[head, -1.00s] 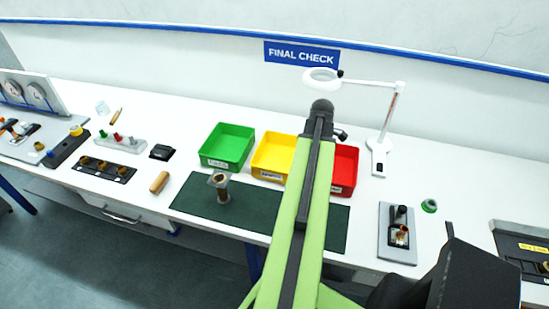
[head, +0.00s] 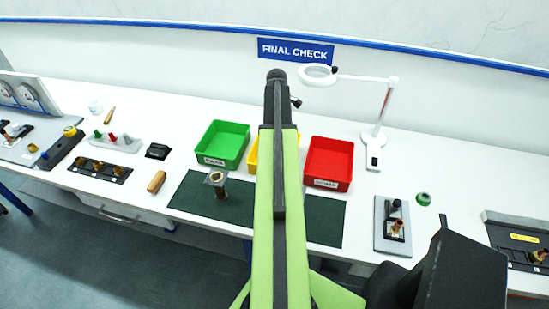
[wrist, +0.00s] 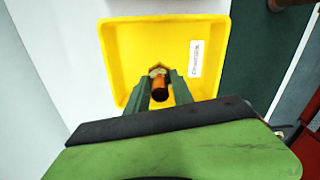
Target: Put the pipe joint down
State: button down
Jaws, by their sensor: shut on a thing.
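The pipe joint (wrist: 159,88) is a small copper-coloured piece in the wrist view. My gripper (wrist: 160,82) is shut on it, with one green finger on each side. Below it is the yellow bin (wrist: 118,55), with a white label on its inner wall. The joint appears over the bin floor; its height above the floor is hard to judge. In the head view my arm covers most of the yellow bin (head: 252,152) and hides the gripper and joint.
The green bin (head: 223,143) and the red bin (head: 328,163) stand on either side of the yellow bin. A dark green mat (head: 323,222) with a small stand (head: 218,183) lies in front. A white magnifier lamp (head: 383,115) stands to the right.

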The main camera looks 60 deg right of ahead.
jog(key=shift+w, duration=0.35)
notch_tip(320, 180, down, 10)
jog(key=b, duration=1)
jog(key=shift+s+f, duration=0.1)
jog(key=shift+f, duration=0.1)
jog(key=shift+r, duration=0.25)
jog(key=shift+f, duration=0.15)
jog(key=c, duration=1.6)
grip_release()
jog(key=shift+f, duration=0.1)
jog(key=o, duration=0.5)
jog(key=shift+r, duration=0.2)
notch_tip(320, 180, up, 12)
jog(key=p, duration=1.2)
jog(key=shift+r, duration=0.15)
